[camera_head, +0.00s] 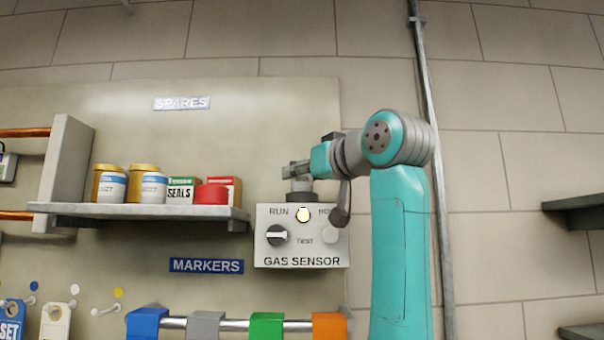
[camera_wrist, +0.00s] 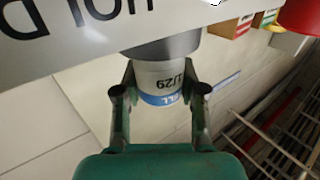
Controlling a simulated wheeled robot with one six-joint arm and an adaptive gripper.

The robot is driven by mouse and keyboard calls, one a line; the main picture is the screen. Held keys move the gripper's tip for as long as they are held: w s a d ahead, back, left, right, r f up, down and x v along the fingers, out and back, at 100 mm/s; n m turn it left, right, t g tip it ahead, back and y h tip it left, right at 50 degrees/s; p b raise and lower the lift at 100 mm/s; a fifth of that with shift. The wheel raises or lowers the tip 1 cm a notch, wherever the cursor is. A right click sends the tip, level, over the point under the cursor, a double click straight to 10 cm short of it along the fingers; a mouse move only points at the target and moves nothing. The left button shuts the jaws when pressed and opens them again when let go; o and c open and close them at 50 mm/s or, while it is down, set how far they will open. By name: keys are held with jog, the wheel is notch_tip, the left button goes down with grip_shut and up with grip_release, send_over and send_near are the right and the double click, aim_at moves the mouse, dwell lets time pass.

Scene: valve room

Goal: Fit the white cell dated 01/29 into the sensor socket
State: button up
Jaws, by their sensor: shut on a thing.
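The white cell (camera_wrist: 157,76) has a blue band and an upside-down label on which I can read "1/29"; its first digit is unclear. My gripper (camera_wrist: 160,90) is shut around the cell, one finger on each side. It also shows in the head view (camera_head: 296,171), just above the sensor box. The cell's far end meets the grey round sensor socket (camera_wrist: 162,46), in line with it; I cannot tell how deep it sits. The socket stands on top of the gas sensor box (camera_head: 301,246). In the head view the cell is mostly hidden by my gripper.
The box front has a black knob (camera_head: 277,235) and a lit round lamp (camera_head: 303,214). A vertical pipe (camera_head: 432,150) runs behind my arm.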

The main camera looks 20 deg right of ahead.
jog(key=shift+f, duration=0.4)
dwell(0.3)
jog(key=o, duration=1.2)
jog(key=v, duration=1.2)
